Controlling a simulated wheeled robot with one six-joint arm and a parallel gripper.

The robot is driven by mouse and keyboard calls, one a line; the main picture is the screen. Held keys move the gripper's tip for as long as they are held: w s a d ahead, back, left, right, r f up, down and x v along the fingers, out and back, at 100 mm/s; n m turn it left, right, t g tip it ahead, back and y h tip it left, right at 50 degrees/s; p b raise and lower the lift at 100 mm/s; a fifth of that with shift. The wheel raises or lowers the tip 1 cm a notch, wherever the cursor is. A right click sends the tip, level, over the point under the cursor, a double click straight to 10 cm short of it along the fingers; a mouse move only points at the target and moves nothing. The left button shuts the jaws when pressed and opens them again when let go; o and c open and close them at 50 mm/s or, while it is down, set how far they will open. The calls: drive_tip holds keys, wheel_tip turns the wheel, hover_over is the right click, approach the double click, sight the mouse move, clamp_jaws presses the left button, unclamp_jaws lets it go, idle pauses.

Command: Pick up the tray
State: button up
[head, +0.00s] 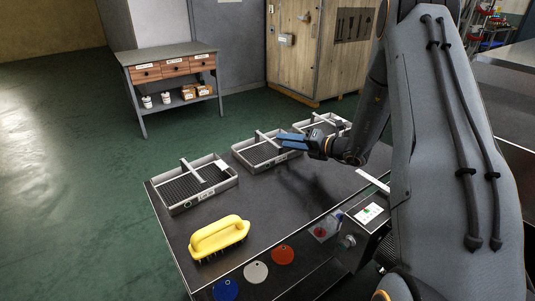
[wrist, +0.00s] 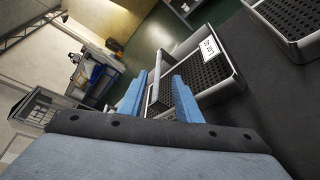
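Three grey metal trays with dark perforated floors and a raised bar handle stand in a row on the dark table: a left tray (head: 174,208), a middle tray (head: 243,163) and a right tray (head: 330,119). My gripper (head: 280,139) is above the far right part of the middle tray, partly covering it. Its two blue fingers are apart and empty. In the wrist view my gripper (wrist: 160,76) is open close to a tray (wrist: 239,57) with a white label and a handle bar. I cannot tell whether a finger touches it.
A yellow brush (head: 218,238) lies at the table's front left. Blue, white and red discs (head: 283,255) sit near the front edge, beside a small control panel (head: 368,213). A workbench (head: 170,52) and a wooden cabinet (head: 318,50) stand behind.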

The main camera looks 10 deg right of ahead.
sight(269, 140)
drive_tip(key=shift+s+a+p+x, duration=0.15)
drive_tip(key=shift+p+x, duration=0.35)
drive_tip(key=shift+x, duration=1.5)
drive_tip(key=shift+s+a+p+x, duration=0.15)
drive_tip(key=shift+p+x, duration=0.3)
drive_tip(key=shift+x, duration=1.5)
clamp_jaws()
